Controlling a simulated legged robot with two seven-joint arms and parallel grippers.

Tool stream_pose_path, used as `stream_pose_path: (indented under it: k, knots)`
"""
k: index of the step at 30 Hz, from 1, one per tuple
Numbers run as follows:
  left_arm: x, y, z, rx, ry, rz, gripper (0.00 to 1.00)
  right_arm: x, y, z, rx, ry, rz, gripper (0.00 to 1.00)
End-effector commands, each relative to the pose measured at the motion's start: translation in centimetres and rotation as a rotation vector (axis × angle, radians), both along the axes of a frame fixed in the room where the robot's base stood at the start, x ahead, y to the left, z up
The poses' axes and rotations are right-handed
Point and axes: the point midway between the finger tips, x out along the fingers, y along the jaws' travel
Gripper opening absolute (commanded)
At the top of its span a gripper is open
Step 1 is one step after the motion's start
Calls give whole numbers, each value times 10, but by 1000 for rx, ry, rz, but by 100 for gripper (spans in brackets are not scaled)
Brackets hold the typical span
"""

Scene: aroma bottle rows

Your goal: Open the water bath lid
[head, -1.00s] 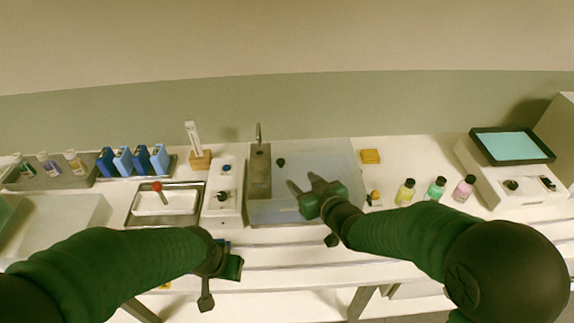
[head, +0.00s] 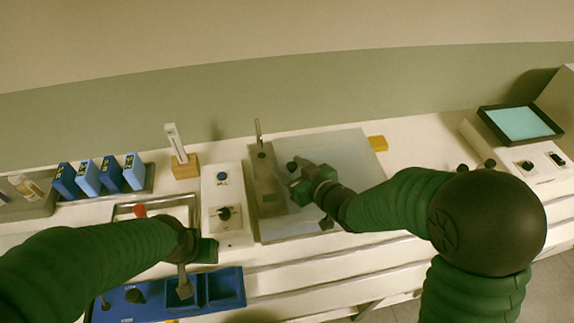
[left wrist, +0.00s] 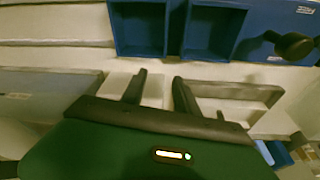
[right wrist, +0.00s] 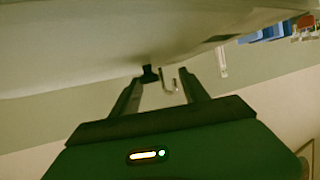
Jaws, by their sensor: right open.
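A pale flat lid (head: 345,165) covers the water bath, beside a grey metal strip (head: 265,185). A small black knob (head: 292,166) stands on the pale surface. My right gripper (head: 300,182) is open over the lid, its fingers close to the knob. In the right wrist view the dark knob (right wrist: 149,74) shows between the open fingertips (right wrist: 162,80), nearer the left one; I cannot tell whether they touch it. The lid lies flat. My left gripper (head: 185,276) is over a blue tray; its fingers (left wrist: 157,85) are apart and empty.
A white control box (head: 226,205) with dials stands left of the bath. A thin metal spout (head: 258,132) rises behind it. The blue tray (head: 225,287) lies at the front left. A yellow block (head: 377,144) and a screen unit (head: 520,124) are to the right.

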Motion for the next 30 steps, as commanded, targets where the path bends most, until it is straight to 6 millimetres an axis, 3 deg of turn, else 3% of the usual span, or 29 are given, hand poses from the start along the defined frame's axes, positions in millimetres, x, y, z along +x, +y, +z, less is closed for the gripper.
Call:
stream_pose_path:
  k: [2, 13, 30]
  knots:
    - [0, 0, 0, 0, -1, -1, 36, -1, -1, -1, 2, 1, 3, 48]
    - [0, 0, 0, 0, -1, -2, 36, -1, -3, 0, -1, 3, -4, 0]
    - [0, 0, 0, 0, -1, -1, 36, 1, -1, 2, 2, -4, -2, 0]
